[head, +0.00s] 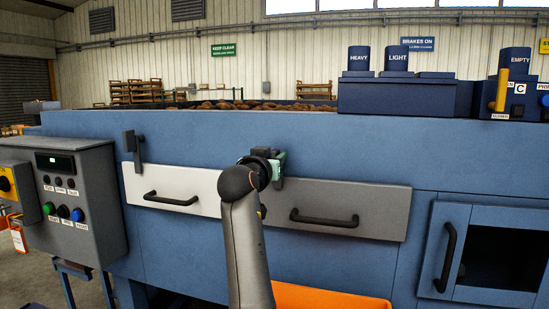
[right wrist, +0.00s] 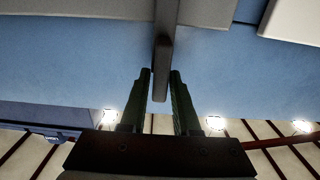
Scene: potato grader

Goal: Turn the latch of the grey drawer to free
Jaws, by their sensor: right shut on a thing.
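The grey drawer (head: 345,205) with its black bar handle (head: 324,220) looks closed in the blue machine front. Its latch (head: 278,183) is mostly hidden in the head view behind my right gripper (head: 279,163). In the right wrist view the latch (right wrist: 163,50) is a grey bar running down the picture from the grey drawer's edge (right wrist: 70,22) over the blue panel. The two dark green fingers of my right gripper (right wrist: 160,80) are shut on the bar's free end, one on each side. My left gripper is out of view.
A white drawer (head: 180,186) with its own dark latch (head: 133,146) is to the left. A grey control box (head: 75,200) stands further left. A blue door (head: 452,245) is at the right, and an orange crate (head: 325,299) is below the grey drawer.

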